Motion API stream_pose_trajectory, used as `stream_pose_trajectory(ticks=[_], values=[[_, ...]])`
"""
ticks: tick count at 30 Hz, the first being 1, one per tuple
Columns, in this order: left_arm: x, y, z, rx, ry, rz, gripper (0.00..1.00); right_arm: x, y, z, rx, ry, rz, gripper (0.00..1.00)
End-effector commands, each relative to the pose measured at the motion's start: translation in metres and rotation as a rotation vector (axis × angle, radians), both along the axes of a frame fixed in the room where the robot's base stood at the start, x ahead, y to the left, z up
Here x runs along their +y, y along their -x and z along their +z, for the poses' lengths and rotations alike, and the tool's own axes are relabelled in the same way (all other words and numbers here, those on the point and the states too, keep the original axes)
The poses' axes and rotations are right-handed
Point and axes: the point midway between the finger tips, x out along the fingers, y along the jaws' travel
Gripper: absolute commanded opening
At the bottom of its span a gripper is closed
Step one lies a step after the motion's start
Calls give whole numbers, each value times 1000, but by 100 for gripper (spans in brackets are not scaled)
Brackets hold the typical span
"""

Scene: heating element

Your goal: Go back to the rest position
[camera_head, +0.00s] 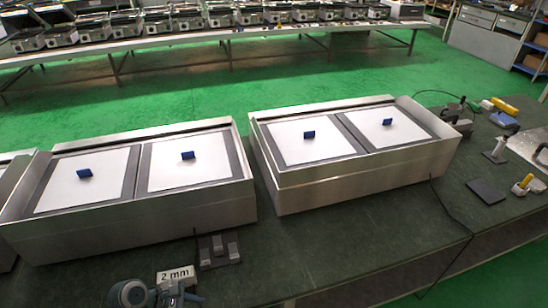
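Neither of my grippers shows in the head view. Whether my arms are at rest cannot be seen.
A "2 mm" sign (175,274) and a dark block with metal pieces (218,250) sit at the front left, near a grey-blue tool (130,293) cut off below. Hand tools (495,150) and a dark flat plate (486,191) lie right. A black cable (455,220) crosses the bench's front edge.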

Motion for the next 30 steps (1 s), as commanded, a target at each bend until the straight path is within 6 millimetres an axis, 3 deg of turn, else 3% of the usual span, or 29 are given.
stream_pose_trajectory(ticks=[11, 18, 30], values=[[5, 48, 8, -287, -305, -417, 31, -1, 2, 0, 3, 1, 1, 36], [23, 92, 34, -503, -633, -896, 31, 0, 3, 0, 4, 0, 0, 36], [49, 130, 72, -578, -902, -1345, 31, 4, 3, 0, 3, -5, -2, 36]])
